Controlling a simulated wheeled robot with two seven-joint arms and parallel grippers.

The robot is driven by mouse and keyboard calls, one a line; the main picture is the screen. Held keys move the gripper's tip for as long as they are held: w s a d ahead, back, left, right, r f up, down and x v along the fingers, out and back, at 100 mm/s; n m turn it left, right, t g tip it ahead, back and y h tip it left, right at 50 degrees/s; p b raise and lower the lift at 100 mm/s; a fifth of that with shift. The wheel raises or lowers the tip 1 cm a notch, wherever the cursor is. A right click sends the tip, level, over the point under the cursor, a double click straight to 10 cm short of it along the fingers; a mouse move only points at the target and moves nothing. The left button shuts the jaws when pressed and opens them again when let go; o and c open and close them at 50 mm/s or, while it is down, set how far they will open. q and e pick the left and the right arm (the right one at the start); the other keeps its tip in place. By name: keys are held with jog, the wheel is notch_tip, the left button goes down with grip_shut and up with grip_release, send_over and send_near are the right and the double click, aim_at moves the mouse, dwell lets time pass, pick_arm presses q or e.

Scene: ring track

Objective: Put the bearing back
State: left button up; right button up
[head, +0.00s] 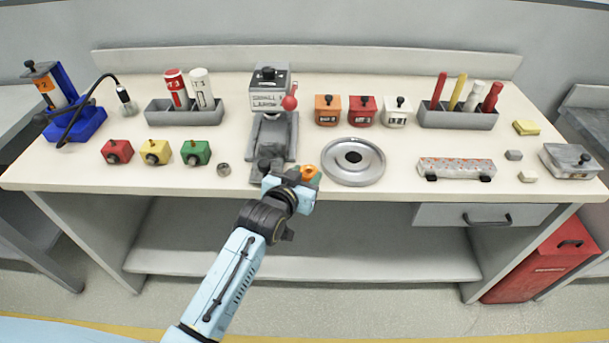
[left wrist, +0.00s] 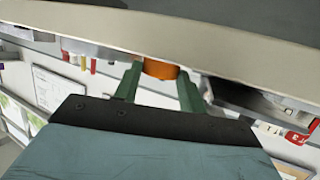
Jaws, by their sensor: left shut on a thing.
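My left gripper (head: 298,179) is at the bench's front edge, shut on a small orange piece (head: 310,172). In the left wrist view the orange piece (left wrist: 160,69) sits between the two green fingers (left wrist: 158,88), its upper part cut off by a pale edge. I cannot tell whether this piece is the bearing. A small grey ring (head: 223,169), which looks like a bearing, lies on the bench to the left of the gripper. A round silver ring track (head: 353,175) with a dark centre lies just right of the gripper. My right gripper is not in view.
A grey press (head: 269,125) with a red knob stands behind the gripper. Red, yellow and green blocks (head: 155,152) stand left; orange, red and white boxes (head: 361,110) stand behind the track. A grey spotted bar (head: 456,168) and small blocks lie right.

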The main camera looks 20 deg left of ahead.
pick_arm(q)
jog(key=o, duration=0.8)
jog(key=shift+f, duration=0.1)
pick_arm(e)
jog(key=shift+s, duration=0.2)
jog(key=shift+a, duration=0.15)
pick_arm(q)
jog(key=shift+r, duration=0.2)
jog(key=p+v, duration=0.2)
jog(key=v, duration=1)
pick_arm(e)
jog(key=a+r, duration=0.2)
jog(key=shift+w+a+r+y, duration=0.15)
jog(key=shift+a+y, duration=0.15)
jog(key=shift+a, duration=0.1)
pick_arm(q)
jog(key=shift+f, duration=0.15)
